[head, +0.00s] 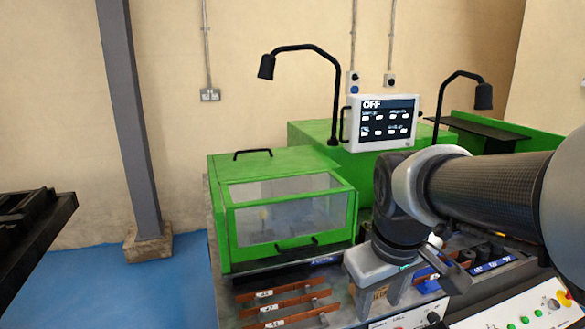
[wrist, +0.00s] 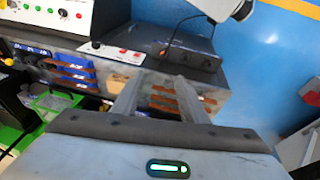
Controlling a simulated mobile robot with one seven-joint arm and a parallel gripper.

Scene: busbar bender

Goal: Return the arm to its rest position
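My gripper (head: 380,297) hangs from my arm (head: 480,185), which reaches in from the right in the head view. The gripper points down over the front bench of the green machine. In the wrist view, the two grey fingers of my gripper (wrist: 158,88) stand apart with a gap between them. I see nothing held in that gap. The bench with its brown bars shows beyond the fingertips. Whether the fingers touch anything cannot be told, but they look clear of the bars.
The green machine (head: 240,170) has a closed windowed cover (head: 290,208). Its screen (head: 381,122) reads OFF. Brown bars (head: 285,302) lie in front of it, left of my gripper. A control panel (head: 520,310) is at lower right. Blue floor (head: 165,285) is open at left.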

